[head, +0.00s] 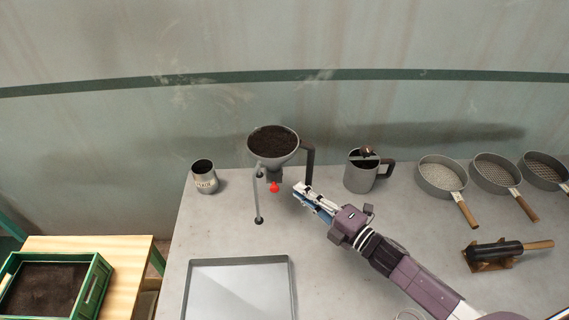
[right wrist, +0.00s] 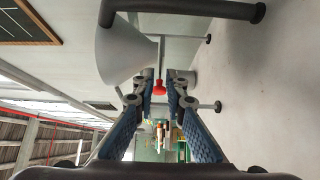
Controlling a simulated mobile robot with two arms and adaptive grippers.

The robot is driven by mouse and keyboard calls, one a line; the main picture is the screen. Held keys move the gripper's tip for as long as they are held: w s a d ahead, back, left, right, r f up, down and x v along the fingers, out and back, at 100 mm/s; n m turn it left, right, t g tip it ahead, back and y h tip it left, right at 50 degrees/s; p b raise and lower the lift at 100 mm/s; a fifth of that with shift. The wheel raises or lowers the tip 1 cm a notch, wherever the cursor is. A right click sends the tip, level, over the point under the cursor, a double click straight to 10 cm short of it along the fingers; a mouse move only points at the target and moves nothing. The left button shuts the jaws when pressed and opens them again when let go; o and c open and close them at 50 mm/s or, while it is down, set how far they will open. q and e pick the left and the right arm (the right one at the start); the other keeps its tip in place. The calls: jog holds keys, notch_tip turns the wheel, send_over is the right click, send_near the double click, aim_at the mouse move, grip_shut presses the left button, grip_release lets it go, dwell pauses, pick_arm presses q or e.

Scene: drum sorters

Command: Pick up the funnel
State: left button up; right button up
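The grey funnel (head: 262,150) is full of dark soil and stands upright on thin legs near the back of the table. It has a dark handle (head: 309,165) on its right side and a red tip (head: 275,187) underneath. My right gripper (head: 303,196) is just right of the funnel, low beside the handle. In the right wrist view its fingers (right wrist: 160,84) are apart and empty, with the funnel (right wrist: 122,54) and red tip (right wrist: 160,88) showing beyond them. The handle (right wrist: 190,9) crosses the top of that view. My left gripper is not in view.
A small metal can (head: 206,182) stands left of the funnel, and a grey mug-like sifter (head: 361,181) to its right. Several round sieves (head: 440,185) lie at the right. A tray (head: 240,290) is in front. A green crate (head: 95,290) sits on a lower wooden table.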

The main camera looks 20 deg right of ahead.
jog(key=p+x, duration=0.2)
jog(key=x, duration=0.5)
jog(key=shift+w, duration=0.15)
jog(key=shift+a, duration=0.1)
jog(key=shift+c, duration=0.3)
grip_shut()
jog(key=shift+r, duration=0.1)
